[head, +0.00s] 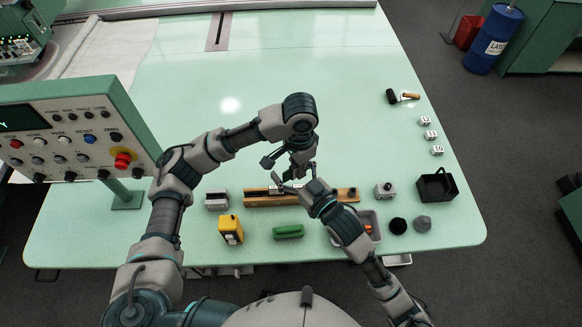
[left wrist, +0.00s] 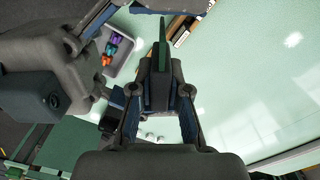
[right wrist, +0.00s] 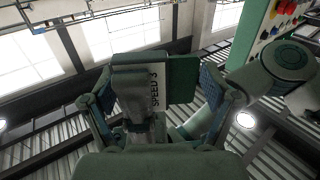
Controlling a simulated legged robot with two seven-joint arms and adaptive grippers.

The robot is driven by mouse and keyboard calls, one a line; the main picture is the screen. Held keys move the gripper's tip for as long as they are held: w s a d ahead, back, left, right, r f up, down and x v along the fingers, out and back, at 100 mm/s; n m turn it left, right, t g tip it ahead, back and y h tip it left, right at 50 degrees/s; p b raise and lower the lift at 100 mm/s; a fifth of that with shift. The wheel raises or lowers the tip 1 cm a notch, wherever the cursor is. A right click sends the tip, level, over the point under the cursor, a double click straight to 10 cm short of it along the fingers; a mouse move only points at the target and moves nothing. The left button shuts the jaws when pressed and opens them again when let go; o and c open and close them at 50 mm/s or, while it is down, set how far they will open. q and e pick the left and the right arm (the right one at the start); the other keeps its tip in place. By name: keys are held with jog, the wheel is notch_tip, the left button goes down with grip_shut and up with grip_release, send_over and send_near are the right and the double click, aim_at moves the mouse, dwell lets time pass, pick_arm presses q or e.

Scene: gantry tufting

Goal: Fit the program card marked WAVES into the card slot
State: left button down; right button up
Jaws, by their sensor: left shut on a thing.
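My left gripper (head: 294,166) is shut on a green-and-white card, above the wooden rack (head: 262,199). The card (left wrist: 162,45) is a thin green edge between its fingertips in the left wrist view. The rack holds light pieces whose lettering is too small to read. I cannot make out the card slot.
A control panel (head: 70,130) stands at the left. A grey block (head: 216,199), yellow box (head: 231,230), green block (head: 288,232) and grey tray (head: 338,239) are around the rack. A black bin (head: 437,187) stands at the right. The table's middle is clear.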

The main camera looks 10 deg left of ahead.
jog(key=c, duration=0.7)
pick_arm(q)
jog(key=c, duration=1.1)
grip_release()
pick_arm(e)
jog(key=shift+c, duration=0.6)
pick_arm(q)
jog(key=shift+o, duration=0.2)
jog(key=shift+r, duration=0.1)
